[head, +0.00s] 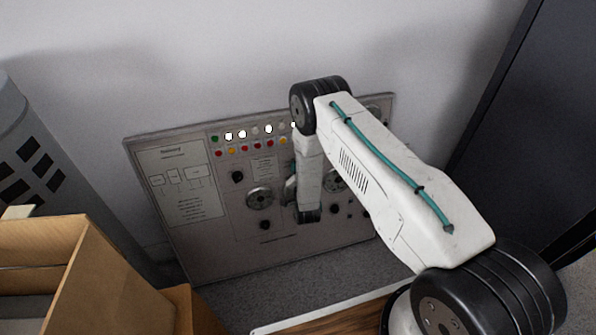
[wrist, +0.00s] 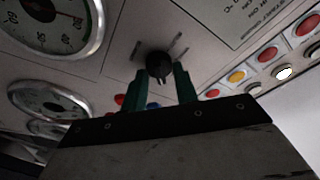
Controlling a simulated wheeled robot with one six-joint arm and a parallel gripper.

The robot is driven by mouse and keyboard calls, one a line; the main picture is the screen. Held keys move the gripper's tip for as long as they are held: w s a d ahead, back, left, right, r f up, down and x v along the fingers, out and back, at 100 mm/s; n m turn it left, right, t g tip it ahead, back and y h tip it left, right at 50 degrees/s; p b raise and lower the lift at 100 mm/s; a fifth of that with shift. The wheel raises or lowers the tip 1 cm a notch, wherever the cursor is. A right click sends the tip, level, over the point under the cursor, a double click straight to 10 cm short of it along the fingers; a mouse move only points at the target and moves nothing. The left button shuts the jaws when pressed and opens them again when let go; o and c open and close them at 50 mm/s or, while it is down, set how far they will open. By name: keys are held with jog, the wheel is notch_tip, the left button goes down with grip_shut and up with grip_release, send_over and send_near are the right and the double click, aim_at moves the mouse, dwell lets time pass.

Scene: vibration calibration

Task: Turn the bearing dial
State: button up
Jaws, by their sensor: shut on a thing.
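A black dial knob (wrist: 158,64) sits on the grey panel face in the wrist view, between short marks printed on either side of it. My gripper (wrist: 159,78) has its two green fingers on either side of this knob and is shut on it. In the head view the panel (head: 210,250) leans by the wall, and my arm reaches down in front of it. There my forearm hides the gripped knob and most of my gripper. I cannot read any label that names the dial.
Round gauges (wrist: 55,20) and rows of coloured buttons and lights (wrist: 236,77) lie near my gripper. Another black knob (head: 237,177) is on the panel's left part. A cardboard box (head: 110,275) stands at the lower left, a dark cabinet (head: 520,120) at the right.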

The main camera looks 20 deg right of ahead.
jog(key=o, duration=1)
jog(key=shift+c, duration=0.2)
jog(key=shift+s, duration=0.1)
jog(key=s+a, duration=0.1)
jog(key=s, duration=0.6)
jog(key=shift+s+r, duration=0.2)
jog(key=shift+s, duration=0.1)
